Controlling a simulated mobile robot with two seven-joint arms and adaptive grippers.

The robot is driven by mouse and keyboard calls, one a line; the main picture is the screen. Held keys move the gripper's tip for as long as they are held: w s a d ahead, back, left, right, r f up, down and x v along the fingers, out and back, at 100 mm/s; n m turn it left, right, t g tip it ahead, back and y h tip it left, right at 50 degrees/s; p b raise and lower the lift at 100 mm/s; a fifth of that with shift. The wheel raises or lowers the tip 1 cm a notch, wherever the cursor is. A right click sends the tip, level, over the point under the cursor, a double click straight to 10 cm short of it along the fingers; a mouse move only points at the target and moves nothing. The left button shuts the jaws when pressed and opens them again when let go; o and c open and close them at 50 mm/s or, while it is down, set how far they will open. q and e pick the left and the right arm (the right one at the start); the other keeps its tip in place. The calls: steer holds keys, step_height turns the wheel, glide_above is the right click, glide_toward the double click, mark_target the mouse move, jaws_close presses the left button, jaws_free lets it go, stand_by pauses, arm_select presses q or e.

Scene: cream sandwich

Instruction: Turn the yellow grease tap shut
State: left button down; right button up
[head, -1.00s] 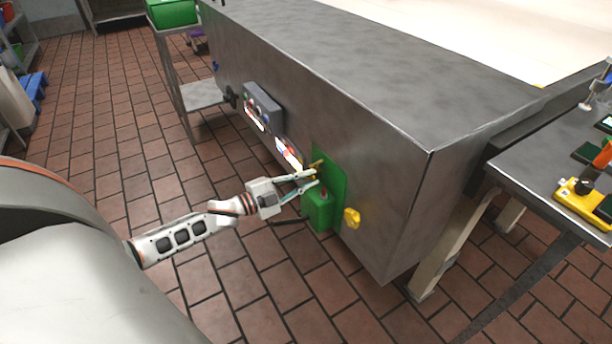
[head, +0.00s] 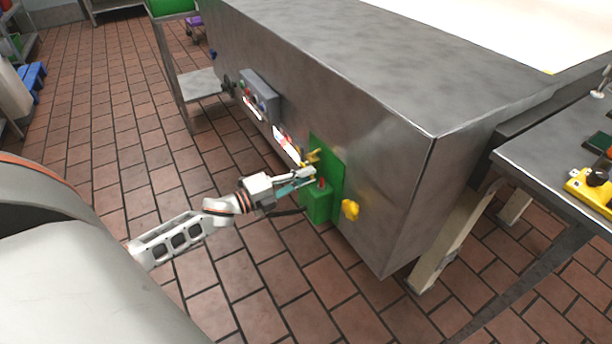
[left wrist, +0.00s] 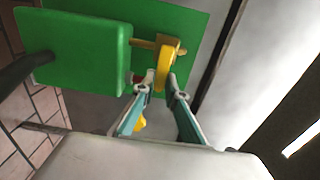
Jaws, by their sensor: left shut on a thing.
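The yellow grease tap (head: 313,155) is on the green plate on the side of the steel machine, just above a green box. In the left wrist view, its yellow handle (left wrist: 163,66) sits on a brass fitting joined by a rod to the green box. My left gripper (head: 313,173) reaches in from the left. In the left wrist view, its fingertips (left wrist: 161,82) are closed on the lower end of the yellow handle. In the head view the fingers partly hide the area below the tap. My right gripper is not in view.
The green box (head: 319,204) has a dark hose on its left. A yellow knob (head: 350,209) sticks out to the right of the plate. A control box (head: 259,92) is further left on the machine. A steel table (head: 545,150) stands at the right.

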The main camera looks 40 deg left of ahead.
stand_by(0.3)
arm_select(q)
steer(key=c, duration=2)
jaws_free()
steer(key=shift+c, duration=0.2)
steer(key=v, duration=1.2)
